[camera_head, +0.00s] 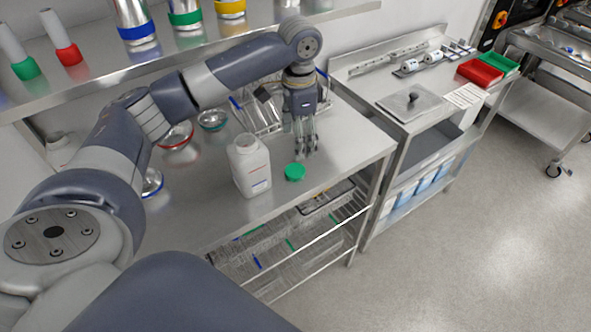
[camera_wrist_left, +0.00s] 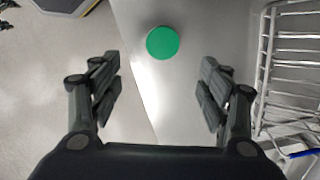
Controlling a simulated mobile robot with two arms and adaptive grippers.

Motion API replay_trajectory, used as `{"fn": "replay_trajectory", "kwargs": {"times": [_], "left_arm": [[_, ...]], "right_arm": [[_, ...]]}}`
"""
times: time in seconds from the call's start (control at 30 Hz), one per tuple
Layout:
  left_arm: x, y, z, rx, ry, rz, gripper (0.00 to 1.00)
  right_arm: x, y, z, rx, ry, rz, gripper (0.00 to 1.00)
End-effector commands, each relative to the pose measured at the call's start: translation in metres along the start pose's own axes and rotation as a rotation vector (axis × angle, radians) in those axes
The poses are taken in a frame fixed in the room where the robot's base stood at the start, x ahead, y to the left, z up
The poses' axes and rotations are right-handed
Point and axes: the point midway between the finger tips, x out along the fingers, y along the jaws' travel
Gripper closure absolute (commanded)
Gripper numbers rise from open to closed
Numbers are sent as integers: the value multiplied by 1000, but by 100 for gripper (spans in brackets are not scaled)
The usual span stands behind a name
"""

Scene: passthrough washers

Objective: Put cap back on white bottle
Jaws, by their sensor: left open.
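The white bottle (camera_head: 250,168) stands upright and uncapped on the steel table, left of my left gripper. The green cap (camera_head: 294,172) lies on the table just right of the bottle, near the table's front edge. My left gripper (camera_head: 305,150) points down above the table, beside the cap and apart from it. In the left wrist view the green cap (camera_wrist_left: 162,43) shows ahead, between the lines of the two open fingers (camera_wrist_left: 160,88), with nothing held. The bottle is not in the left wrist view. My right gripper is not in view.
A wire rack (camera_head: 262,108) stands behind the gripper, and also shows at the right in the left wrist view (camera_wrist_left: 290,75). Metal bowls (camera_head: 212,120) lie behind the bottle. A shelf (camera_head: 200,52) with coloured containers runs above. A second steel table (camera_head: 375,90) stands to the right.

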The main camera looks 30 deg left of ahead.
Motion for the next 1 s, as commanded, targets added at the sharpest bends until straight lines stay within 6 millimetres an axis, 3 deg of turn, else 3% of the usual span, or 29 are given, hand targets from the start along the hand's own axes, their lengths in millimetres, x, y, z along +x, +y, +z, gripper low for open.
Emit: {"fn": "replay_trajectory", "kwargs": {"times": [0.13, 0.3, 0.47, 0.77, 1.0], "left_arm": [[22, 0, 1, 0, -5, 2, 30], [46, 0, 1, -1, -3, 1, 30], [54, 0, 0, -1, 0, -1, 30], [56, 0, 1, 0, -3, 1, 30], [90, -1, 3, 1, -4, 1, 30]], "right_arm": [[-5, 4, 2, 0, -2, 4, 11], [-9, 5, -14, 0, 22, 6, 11], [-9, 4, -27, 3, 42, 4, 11], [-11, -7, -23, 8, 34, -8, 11], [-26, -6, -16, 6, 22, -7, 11]]}}
